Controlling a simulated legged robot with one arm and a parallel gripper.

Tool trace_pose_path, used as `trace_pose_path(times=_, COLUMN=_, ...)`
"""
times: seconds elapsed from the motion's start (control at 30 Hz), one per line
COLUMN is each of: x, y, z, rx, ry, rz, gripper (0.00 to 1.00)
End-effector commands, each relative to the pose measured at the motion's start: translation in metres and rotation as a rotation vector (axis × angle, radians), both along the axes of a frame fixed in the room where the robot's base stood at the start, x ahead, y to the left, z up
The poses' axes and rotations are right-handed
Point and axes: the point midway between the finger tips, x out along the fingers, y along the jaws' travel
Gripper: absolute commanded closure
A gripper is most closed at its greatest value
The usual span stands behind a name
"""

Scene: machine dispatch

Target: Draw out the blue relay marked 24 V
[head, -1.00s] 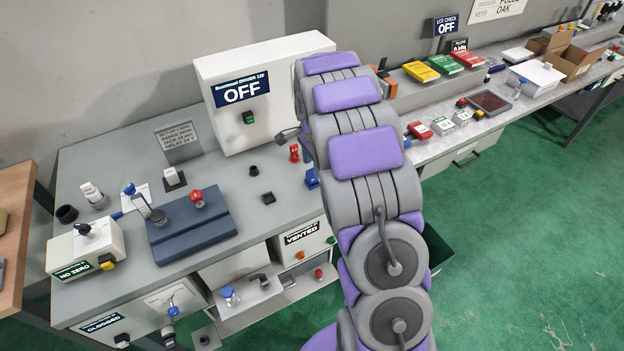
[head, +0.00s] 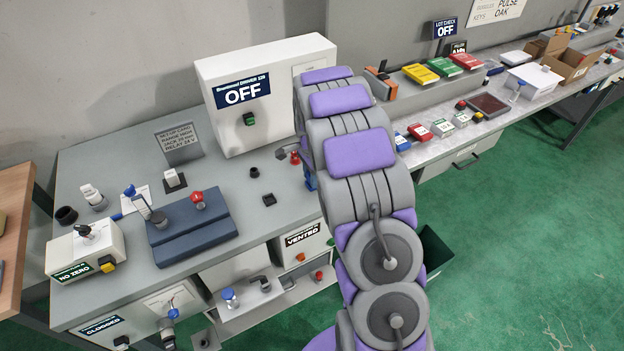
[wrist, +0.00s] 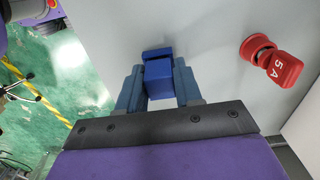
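A blue block-shaped part (wrist: 158,75) stands on the grey bench in the wrist view, with no marking legible on it. The fingers of my gripper (wrist: 158,88) lie on either side of it with little or no gap; whether they press on it is not clear. In the head view a sliver of this blue part (head: 310,183) shows beside my arm, which hides the gripper. A red part marked 5 A (wrist: 272,62) stands to the right in the wrist view; it is partly seen in the head view (head: 295,157).
A white cabinet reading OFF (head: 265,95) stands behind on the bench (head: 230,165). A dark blue fixture with a red knob (head: 190,228) is at the left. Small black sockets (head: 269,199) lie left of my arm. Coloured blocks, one blue (head: 402,141), sit on the right-hand bench.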

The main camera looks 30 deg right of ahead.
Motion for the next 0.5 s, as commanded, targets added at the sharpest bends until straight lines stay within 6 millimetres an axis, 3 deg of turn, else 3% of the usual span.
trace_pose_path(times=0.33, x=-0.0001, y=-0.001, z=-0.0002, rx=0.001, ry=0.0, rz=-0.001, gripper=1.0)
trace_pose_path(times=0.5, x=-0.0001, y=-0.001, z=0.0002, rx=0.001, ry=0.0, rz=-0.001, gripper=1.0)
